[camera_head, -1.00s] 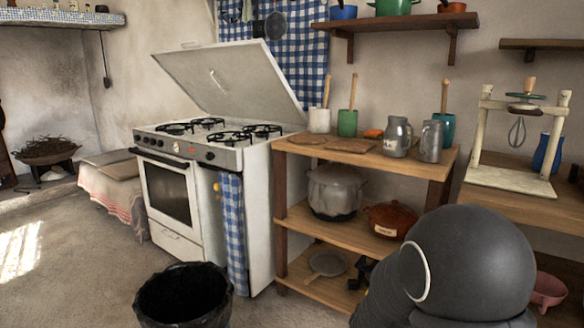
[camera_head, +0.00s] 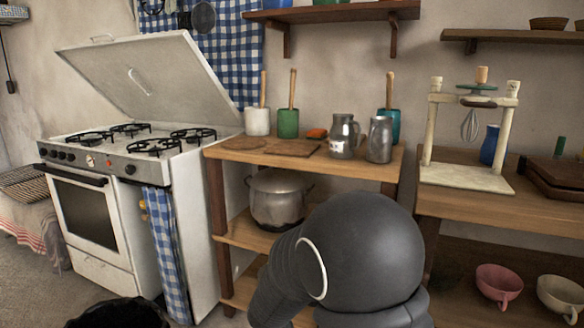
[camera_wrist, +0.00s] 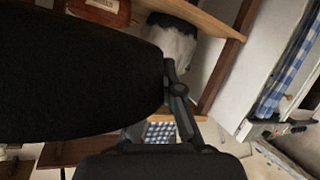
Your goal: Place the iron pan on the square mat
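In the wrist view a large black rounded shape, which looks like the iron pan (camera_wrist: 80,75), fills the left side close to the camera. My gripper (camera_wrist: 180,95) appears shut on its edge; the contact itself is partly hidden. A flat brown square mat (camera_head: 292,148) lies on top of the wooden shelf unit, right of a round brown mat (camera_head: 245,143). The square mat is bare.
Two grey jugs (camera_head: 343,135) and utensil pots (camera_head: 288,122) stand beside and behind the mats. A large pot (camera_head: 277,198) is on the shelf below. The stove (camera_head: 120,160) with raised lid is at left. A wooden press (camera_head: 468,140) stands on the right table.

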